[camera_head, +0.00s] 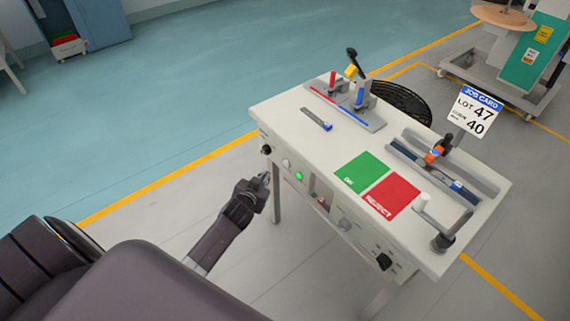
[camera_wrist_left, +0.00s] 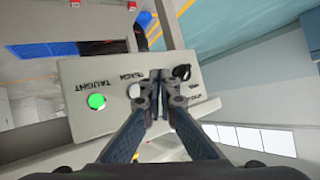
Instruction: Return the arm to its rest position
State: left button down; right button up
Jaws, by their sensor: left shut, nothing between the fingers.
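My left gripper (camera_head: 264,180) is in front of the left end of the white station's front panel, its fingers pointing at the panel. In the left wrist view, the left gripper (camera_wrist_left: 159,75) is shut and empty, its fingertips together. They overlap the panel (camera_wrist_left: 100,73) between a white button marked TEACH and a black knob. A lit green button (camera_wrist_left: 96,101) labelled TAUGHT is to the left. I cannot tell whether the fingertips touch the panel. My right gripper is not in view.
The station's top (camera_head: 290,110) carries a green OK pad (camera_head: 361,172), a red REJECT pad (camera_head: 390,196), a fixture with levers (camera_head: 345,103), a rail (camera_head: 430,170) and a job card (camera_head: 475,111). Clear floor (camera_head: 150,115) lies left of the station. Another machine (camera_head: 530,55) stands back right.

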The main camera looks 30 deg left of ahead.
pick_arm(q)
jog(key=shift+f, duration=0.1)
dwell(0.3)
jog(key=s+d+f+m+g+h, duration=0.1)
jog(key=s+d+f+g, duration=0.25)
jog(key=s+f, duration=0.9)
jog(key=s+d+f+m+g+h, duration=0.1)
jog(key=s+d+f+g, duration=0.3)
jog(key=s+f, duration=0.8)
jog(key=s+d+f+g, duration=0.1)
jog(key=s+d+f, duration=0.2)
jog(key=s, duration=0.9)
jog(key=s+d+f+g+h, duration=0.1)
jog(key=s+d+f+g, duration=0.1)
jog(key=s+f, duration=0.6)
jog(key=s+d, duration=0.1)
jog(key=s, duration=0.4)
jog(key=shift+s+d+m, duration=0.3)
jog(key=shift+d+m, duration=0.1)
jog(key=shift+g, duration=0.25)
